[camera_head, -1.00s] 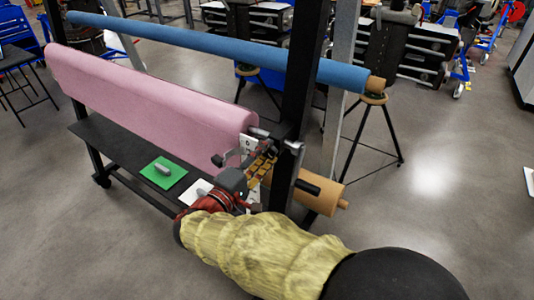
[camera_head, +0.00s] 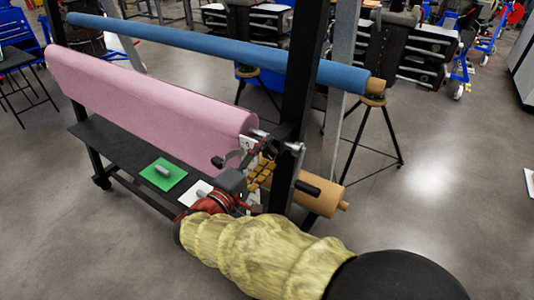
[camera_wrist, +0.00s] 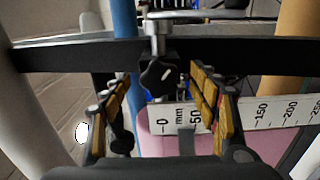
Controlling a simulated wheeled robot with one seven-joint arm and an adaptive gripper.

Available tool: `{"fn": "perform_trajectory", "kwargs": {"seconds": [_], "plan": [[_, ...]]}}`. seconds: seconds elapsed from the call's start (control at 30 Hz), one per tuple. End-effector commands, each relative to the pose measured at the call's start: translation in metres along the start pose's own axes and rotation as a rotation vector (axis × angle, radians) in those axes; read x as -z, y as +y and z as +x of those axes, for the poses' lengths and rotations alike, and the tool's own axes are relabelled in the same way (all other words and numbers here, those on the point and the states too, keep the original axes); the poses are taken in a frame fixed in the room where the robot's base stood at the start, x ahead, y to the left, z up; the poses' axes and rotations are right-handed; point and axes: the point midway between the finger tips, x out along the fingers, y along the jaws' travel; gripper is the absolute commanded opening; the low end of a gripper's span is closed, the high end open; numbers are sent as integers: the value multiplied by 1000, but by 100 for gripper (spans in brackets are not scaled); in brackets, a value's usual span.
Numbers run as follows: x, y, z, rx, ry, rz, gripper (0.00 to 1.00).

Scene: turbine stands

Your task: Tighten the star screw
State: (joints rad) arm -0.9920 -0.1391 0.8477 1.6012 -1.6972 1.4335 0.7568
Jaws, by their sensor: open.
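The star screw (camera_wrist: 158,77) is a black lobed knob below a silver bolt on a dark crossbar in the wrist view. My gripper (camera_wrist: 162,104) is open, with one yellow-padded finger on each side of the knob's line. The knob appears between and beyond the fingers, and I see no contact. In the head view my gripper (camera_head: 252,170) is at the near end of the pink roll, beside the dark upright. The star screw is hard to pick out there.
A pink roll (camera_head: 150,95) and a blue roll (camera_head: 220,50) hang on a frame with a dark upright (camera_head: 298,90). A white ruler (camera_wrist: 240,116) lies below the knob. A green mat (camera_head: 163,173) with a grey object is on the lower shelf (camera_head: 110,140).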

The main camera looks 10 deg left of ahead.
Motion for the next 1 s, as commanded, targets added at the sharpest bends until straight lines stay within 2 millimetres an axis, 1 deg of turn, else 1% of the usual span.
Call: {"fn": "perform_trajectory", "kwargs": {"seconds": [0.23, 0.33, 0.9, 1.0], "plan": [[0, 0, 0, 0, 0, 0, 61], [0, 0, -4, 0, 1, 0, 61], [1, 0, -45, 0, 2, 0, 61], [0, 0, -49, 0, 1, 0, 61]]}}
